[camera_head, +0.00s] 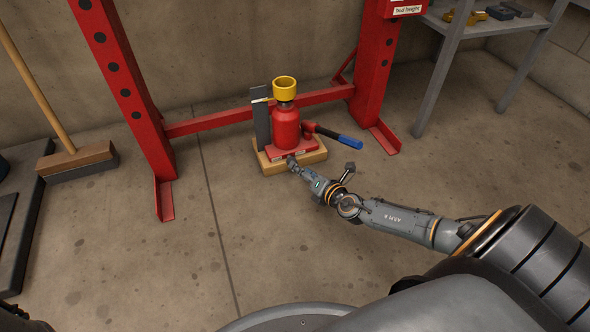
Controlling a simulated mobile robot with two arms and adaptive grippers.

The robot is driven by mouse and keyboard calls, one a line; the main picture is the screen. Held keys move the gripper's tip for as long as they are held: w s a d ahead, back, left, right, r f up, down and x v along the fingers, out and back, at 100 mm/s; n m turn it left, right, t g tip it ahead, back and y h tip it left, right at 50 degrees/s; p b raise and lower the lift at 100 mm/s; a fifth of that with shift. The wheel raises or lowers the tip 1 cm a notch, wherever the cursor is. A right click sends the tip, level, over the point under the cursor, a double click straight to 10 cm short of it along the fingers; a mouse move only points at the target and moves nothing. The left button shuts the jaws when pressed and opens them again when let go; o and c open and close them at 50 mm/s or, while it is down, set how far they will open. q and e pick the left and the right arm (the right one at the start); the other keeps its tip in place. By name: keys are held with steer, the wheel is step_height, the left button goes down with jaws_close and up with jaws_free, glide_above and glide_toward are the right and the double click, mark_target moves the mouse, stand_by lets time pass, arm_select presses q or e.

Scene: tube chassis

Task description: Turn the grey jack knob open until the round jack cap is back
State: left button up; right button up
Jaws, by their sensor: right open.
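A red bottle jack (285,130) stands upright on a wooden block (268,167), between the posts of a red frame. Its round yellow cap (285,86) sits on top, with a short stretch of grey ram showing between cap and body. My right gripper (294,164) is open, low at the front of the jack's red base, close to or touching it. The grey jack knob is not clearly distinguishable there; the gripper tips cover that spot. I cannot tell if the fingers are around it. My left gripper is not in view.
A handle with a blue grip (349,141) sticks out right of the jack. A dark upright plate (262,127) with a pointer stands left. Red posts (131,95) flank the jack. A broom (75,160) leans left; a grey shelf (440,80) stands right. The front floor is clear.

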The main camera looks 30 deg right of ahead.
steer(key=shift+b+x, duration=0.6)
steer(key=shift+x, duration=1.6)
